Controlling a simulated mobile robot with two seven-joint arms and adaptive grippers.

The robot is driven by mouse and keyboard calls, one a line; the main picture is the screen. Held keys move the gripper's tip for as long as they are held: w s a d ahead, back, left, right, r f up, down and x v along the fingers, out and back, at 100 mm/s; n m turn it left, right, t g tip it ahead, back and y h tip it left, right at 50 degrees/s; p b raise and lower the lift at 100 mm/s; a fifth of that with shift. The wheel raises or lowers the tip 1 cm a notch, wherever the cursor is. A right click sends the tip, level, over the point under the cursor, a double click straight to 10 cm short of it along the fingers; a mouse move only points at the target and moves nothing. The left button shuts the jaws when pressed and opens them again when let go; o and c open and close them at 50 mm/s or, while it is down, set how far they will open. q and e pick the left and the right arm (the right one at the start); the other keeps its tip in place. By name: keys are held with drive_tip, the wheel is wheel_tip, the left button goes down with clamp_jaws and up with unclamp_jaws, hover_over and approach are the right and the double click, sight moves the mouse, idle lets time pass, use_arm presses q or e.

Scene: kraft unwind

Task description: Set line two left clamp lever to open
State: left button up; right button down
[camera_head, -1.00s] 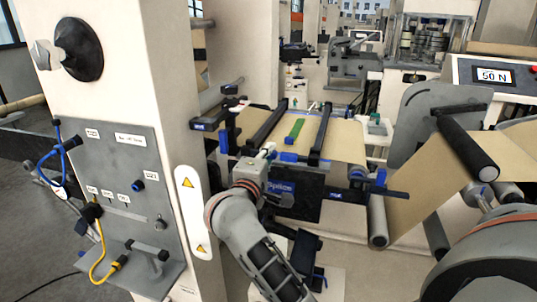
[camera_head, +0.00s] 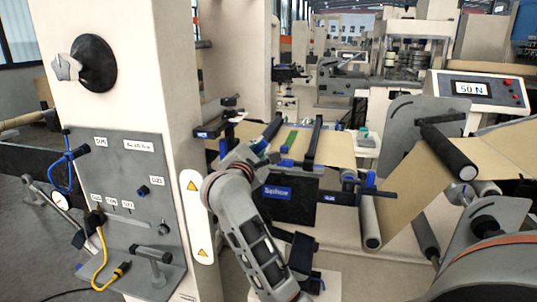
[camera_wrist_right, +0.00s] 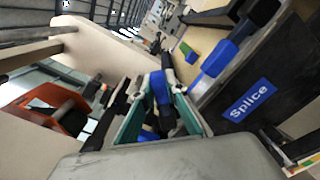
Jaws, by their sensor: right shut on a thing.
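The splice table carries a brown kraft web (camera_head: 335,150) between a left black clamp bar (camera_head: 272,128) and a right black clamp bar (camera_head: 312,140). My right gripper (camera_head: 262,152) is at the near end of the left clamp bar, above the blue Splice label (camera_head: 278,193). In the right wrist view, the teal-padded fingers of this gripper (camera_wrist_right: 162,88) are closed around a blue-ended lever (camera_wrist_right: 160,84), which looks like the left clamp lever. The fingers partly hide it, and its exact angle cannot be told. My left gripper is not in view.
A cream column with a grey panel (camera_head: 135,175), cables and a black knob (camera_head: 95,62) stands close on the left. Rollers (camera_head: 370,222) and a 50 N display (camera_head: 470,88) are on the right. A green strip (camera_head: 290,140) lies between the clamp bars.

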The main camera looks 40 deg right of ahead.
drive_tip(key=shift+w+a+r+n, duration=0.15)
drive_tip(key=shift+r+n, duration=0.25)
drive_tip(key=shift+n, duration=0.1)
drive_tip(key=n+p, duration=0.1)
drive_tip(key=w+n+p, duration=0.1)
drive_tip(key=shift+a+r+n, duration=0.3)
drive_tip(key=shift+a+r, duration=0.05)
drive_tip(key=shift+r, duration=0.05)
drive_tip(key=shift+w+a+r+n+p, duration=0.1)
drive_tip(key=shift+a+n+p, duration=0.05)
drive_tip(key=shift+n+p, duration=0.2)
drive_tip(key=shift+w+a+r+n+p, duration=0.1)
drive_tip(key=shift+w+n+p, duration=0.1)
drive_tip(key=shift+n, duration=0.2)
drive_tip(key=shift+w+a+n+p, duration=0.1)
drive_tip(key=shift+n+p, duration=0.1)
drive_tip(key=shift+n, duration=0.15)
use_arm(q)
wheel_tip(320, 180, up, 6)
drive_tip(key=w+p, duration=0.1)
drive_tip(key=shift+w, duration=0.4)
use_arm(e)
drive_tip(key=shift+w+a+n, duration=0.3)
drive_tip(key=shift+n, duration=0.6)
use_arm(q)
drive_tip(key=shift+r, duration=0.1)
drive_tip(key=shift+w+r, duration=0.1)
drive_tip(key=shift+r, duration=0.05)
